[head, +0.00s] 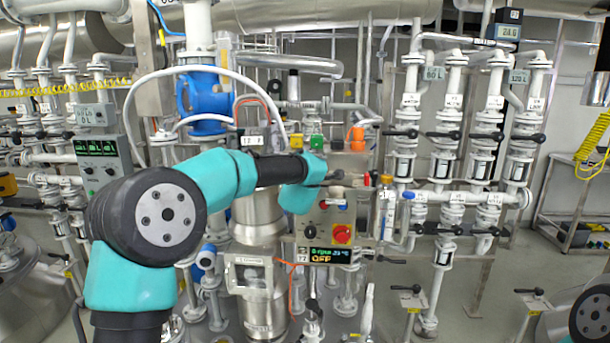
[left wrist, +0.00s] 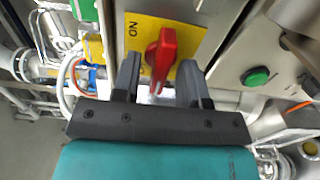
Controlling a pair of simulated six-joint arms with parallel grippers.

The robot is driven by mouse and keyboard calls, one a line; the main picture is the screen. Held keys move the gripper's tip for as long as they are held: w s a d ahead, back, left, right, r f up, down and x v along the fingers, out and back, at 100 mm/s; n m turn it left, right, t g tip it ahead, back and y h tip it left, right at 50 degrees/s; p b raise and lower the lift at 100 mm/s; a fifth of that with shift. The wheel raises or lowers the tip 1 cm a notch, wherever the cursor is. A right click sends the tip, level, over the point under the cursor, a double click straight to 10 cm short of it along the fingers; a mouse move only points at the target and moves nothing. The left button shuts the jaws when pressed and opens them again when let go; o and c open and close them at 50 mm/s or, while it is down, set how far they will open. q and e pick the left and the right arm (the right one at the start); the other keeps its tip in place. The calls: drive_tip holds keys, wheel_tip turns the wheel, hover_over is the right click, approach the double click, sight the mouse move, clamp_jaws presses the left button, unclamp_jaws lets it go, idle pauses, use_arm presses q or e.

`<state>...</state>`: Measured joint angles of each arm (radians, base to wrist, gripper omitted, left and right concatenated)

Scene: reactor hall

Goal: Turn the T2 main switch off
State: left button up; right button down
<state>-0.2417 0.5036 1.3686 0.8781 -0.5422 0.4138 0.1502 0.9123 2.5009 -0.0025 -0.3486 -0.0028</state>
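The red switch handle (left wrist: 160,58) stands on a yellow plate (left wrist: 188,32) marked ON in the left wrist view. My left gripper (left wrist: 159,70) is open, with one dark finger on each side of the handle and visible gaps to it. In the head view, the left gripper (head: 345,180) reaches in from the left, its fingertips beside a small red part (head: 367,178), too small to identify. A T2 display (head: 334,255) below reads OFF. My right gripper is out of view.
A second red knob on yellow (head: 342,234) sits on the panel below the gripper. A green button (left wrist: 256,76) is on a box at right in the wrist view. Valves and pipes (head: 455,130) crowd the right side. A T2 label (head: 250,140) is behind the arm.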

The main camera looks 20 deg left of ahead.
use_arm(q)
drive_tip(key=shift+s, duration=0.15)
drive_tip(key=s+d, duration=0.3)
drive_tip(key=s, duration=1.4)
drive_tip(key=shift+w+f, duration=0.1)
wheel_tip(320, 180, down, 20)
drive_tip(key=w+m+g+h, duration=0.2)
drive_tip(key=m+g+h, duration=0.1)
drive_tip(key=m, duration=0.4)
drive_tip(key=s+a+f+m+g+h, duration=0.1)
drive_tip(key=s+f+m+g, duration=0.25)
drive_tip(key=f, duration=0.85)
drive_tip(key=s+a+f+m+g+h, duration=0.1)
drive_tip(key=s+f+m+g, duration=0.3)
drive_tip(key=f, duration=0.7)
drive_tip(key=s+f+m+g+h, duration=0.1)
drive_tip(key=s+f+m+g, duration=0.1)
drive_tip(key=s+f, duration=0.6)
drive_tip(key=s+f+m+g+h, duration=0.1)
drive_tip(key=s+f+g, duration=0.3)
drive_tip(key=s+f, duration=0.5)
drive_tip(key=s+m, duration=0.1)
drive_tip(key=s, duration=0.4)
